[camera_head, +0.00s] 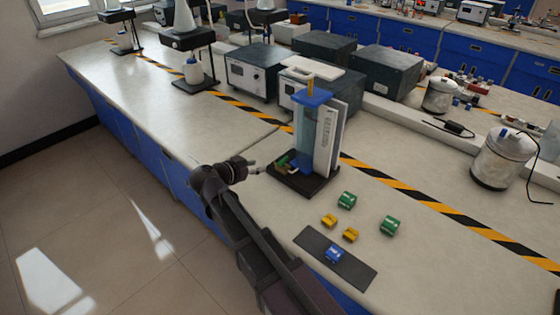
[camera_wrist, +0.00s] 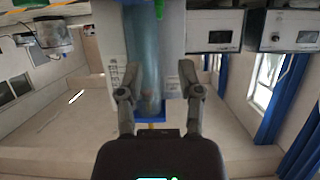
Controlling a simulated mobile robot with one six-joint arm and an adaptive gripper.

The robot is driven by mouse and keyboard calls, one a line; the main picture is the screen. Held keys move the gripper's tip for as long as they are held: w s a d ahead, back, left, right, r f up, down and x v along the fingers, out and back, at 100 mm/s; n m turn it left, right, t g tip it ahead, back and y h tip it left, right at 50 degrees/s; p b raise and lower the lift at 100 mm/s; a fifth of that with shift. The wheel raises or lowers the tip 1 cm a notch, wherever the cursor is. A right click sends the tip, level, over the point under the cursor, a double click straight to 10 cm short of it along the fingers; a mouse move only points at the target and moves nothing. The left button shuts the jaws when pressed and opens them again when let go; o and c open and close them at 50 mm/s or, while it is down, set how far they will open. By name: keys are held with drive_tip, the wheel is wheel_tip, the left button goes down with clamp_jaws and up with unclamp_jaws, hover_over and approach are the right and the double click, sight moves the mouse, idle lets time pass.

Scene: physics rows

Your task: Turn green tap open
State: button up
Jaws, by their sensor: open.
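A small green part that looks like the green tap (camera_head: 282,161) sits low on the front left of a blue-and-clear column apparatus (camera_head: 313,125) on a black base (camera_head: 303,182). It is small and partly unclear. My gripper (camera_head: 253,166) is just left of it, at the bench's front edge, apart from it as far as I can tell. In the wrist view the picture looks upside down. My gripper (camera_wrist: 159,95) is open there, with the column (camera_wrist: 146,60) beyond its spread fingers. A green bit (camera_wrist: 159,9) shows at the top edge.

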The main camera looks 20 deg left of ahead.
sight(282, 160)
drive_tip(key=b+x, duration=0.4)
drive_tip(key=x, duration=0.8)
drive_tip(key=shift+w+d+f+b, duration=0.1)
drive_tip(key=shift+w+f+b, duration=0.15)
drive_tip(key=shift+w+b, duration=0.1)
drive_tip(key=shift+s, duration=0.1)
clamp_jaws()
